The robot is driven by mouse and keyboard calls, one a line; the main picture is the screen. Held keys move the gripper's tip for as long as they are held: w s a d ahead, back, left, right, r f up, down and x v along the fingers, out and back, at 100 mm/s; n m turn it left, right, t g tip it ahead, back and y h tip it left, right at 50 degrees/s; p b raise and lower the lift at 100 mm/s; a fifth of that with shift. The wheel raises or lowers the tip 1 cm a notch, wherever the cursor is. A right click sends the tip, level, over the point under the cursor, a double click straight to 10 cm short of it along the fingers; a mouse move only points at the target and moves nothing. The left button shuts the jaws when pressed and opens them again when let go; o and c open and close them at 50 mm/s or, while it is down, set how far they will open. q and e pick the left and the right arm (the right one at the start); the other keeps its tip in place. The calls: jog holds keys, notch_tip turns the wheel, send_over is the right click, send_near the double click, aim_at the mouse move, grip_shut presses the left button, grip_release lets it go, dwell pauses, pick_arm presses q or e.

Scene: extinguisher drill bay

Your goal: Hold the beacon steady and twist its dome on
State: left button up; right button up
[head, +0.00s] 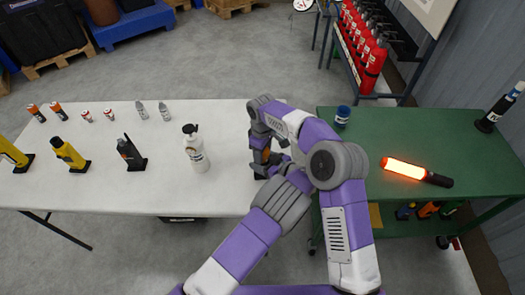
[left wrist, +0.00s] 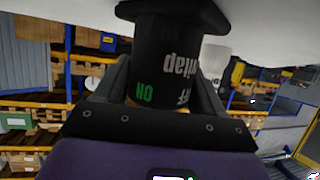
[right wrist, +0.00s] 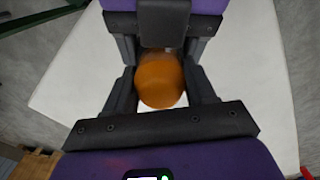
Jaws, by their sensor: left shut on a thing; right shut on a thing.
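The beacon's black body (left wrist: 165,50), with green ON lettering, is between the fingers of my left gripper (left wrist: 163,85) in the left wrist view, which sees it upside down. My left gripper is shut on it at the white table's right end. The orange dome (right wrist: 162,78) sits between the fingers of my right gripper (right wrist: 162,88), which is shut on it from above. In the head view a small part of the orange dome (head: 265,154) shows between my grippers, over the body. My arms hide most of the beacon, so I cannot tell how the dome is seated.
The white table (head: 110,185) carries a white bottle (head: 195,148), yellow (head: 69,153) and black (head: 131,152) lights and several batteries (head: 86,115) on its left. The green bench (head: 450,150) at right holds a glowing orange wand (head: 405,169) and a blue-capped jar (head: 342,116).

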jog(key=shift+n, duration=2.1)
jog(key=shift+r, duration=0.1)
jog(key=o, duration=0.8)
jog(key=shift+c, duration=0.2)
notch_tip(320, 180, up, 12)
jog(key=shift+s, duration=0.1)
jog(key=shift+o, duration=0.5)
